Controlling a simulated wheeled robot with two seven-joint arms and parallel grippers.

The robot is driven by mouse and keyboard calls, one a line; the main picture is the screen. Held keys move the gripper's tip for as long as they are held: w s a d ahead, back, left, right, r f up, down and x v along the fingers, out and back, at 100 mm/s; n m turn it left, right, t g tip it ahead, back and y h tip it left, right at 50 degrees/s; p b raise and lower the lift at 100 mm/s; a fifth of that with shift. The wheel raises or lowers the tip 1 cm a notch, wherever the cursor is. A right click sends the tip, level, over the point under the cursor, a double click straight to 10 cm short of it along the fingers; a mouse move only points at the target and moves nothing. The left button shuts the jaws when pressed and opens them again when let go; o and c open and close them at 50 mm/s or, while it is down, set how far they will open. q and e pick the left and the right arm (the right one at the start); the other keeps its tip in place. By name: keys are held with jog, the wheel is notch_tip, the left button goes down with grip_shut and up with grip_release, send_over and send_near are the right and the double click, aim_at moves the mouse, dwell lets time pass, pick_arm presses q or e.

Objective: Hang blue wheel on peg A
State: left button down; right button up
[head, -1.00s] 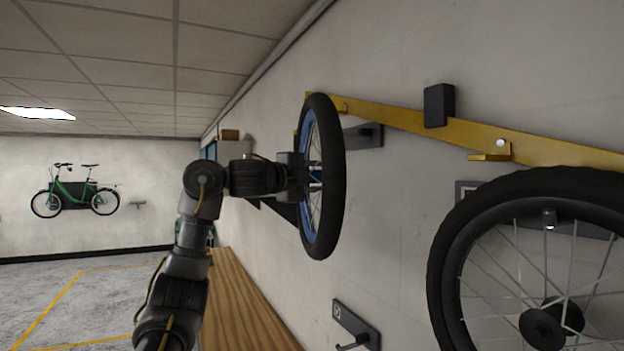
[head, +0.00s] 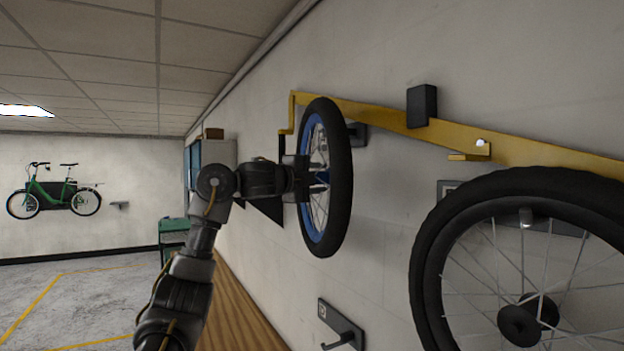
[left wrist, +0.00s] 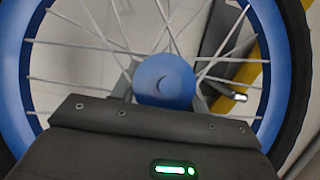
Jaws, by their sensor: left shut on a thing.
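The blue wheel (head: 318,228), a black tyre on a blue rim, is held upright near the wall by my left gripper (head: 306,178). The jaws are shut at its hub; the blue hub (left wrist: 164,80) fills the middle of the left wrist view, just beyond the gripper body. A dark peg plate (head: 358,134) on the wall is partly hidden behind the wheel. A dark peg with a bright tip (left wrist: 238,96) shows through the spokes in the left wrist view. I cannot read which peg is A. My right gripper is not in view.
A black-tyred wheel (head: 428,240) hangs at the right, in front of another plate. A yellow bar (head: 540,150) with a black block (head: 422,105) runs along the wall. A lower peg plate (head: 341,323) is empty. A wooden surface (head: 240,300) lies below the arm.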

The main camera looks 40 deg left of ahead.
pick_arm(q)
jog(key=shift+w+d, duration=0.3)
jog(key=shift+w, duration=0.55)
jog(key=shift+w+d, duration=0.25)
jog(key=shift+w, duration=0.6)
jog(key=shift+w+d+f, duration=0.15)
jog(key=shift+w+f, duration=0.5)
jog(key=shift+f, duration=0.15)
jog(key=shift+f, duration=0.1)
